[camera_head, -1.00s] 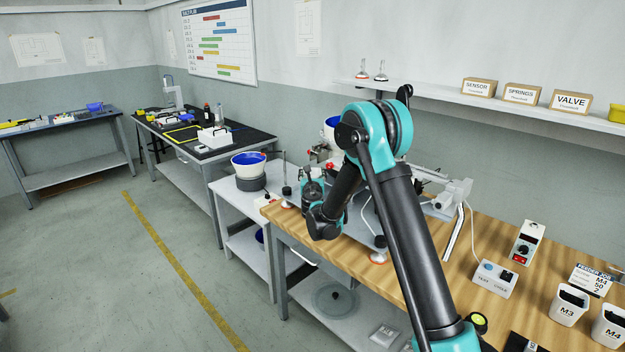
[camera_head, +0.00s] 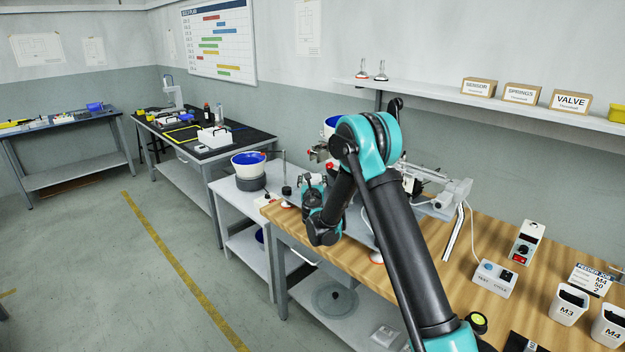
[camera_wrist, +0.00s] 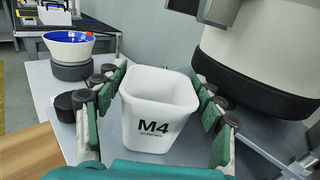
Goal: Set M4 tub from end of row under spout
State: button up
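A white, empty-looking tub marked M4 SCREWS (camera_wrist: 155,118) stands upright on a grey surface in the wrist view. My gripper (camera_wrist: 160,85) is open, with one green-padded finger on each side of the tub and narrow gaps showing beside its walls. A grey part at the top of the wrist view (camera_wrist: 219,10) overhangs near the tub's back right; I cannot tell whether it is the spout. Another M4 tub (camera_head: 610,326) stands at the right end of the wooden bench.
A large white-and-black round body (camera_wrist: 262,65) stands close on the right in the wrist view. A blue-lined bowl (camera_wrist: 68,46) stands at the left. The M3 tub (camera_head: 568,305), a button box (camera_head: 494,277) and a controller (camera_head: 527,242) occupy the bench's right side.

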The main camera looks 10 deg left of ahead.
jog(key=shift+o, duration=0.6)
jog(key=shift+r, duration=0.1)
jog(key=s, duration=0.4)
jog(key=s+d, duration=0.1)
jog(key=s, duration=0.7)
jog(key=shift+d, duration=0.2)
jog(key=shift+c, duration=0.4)
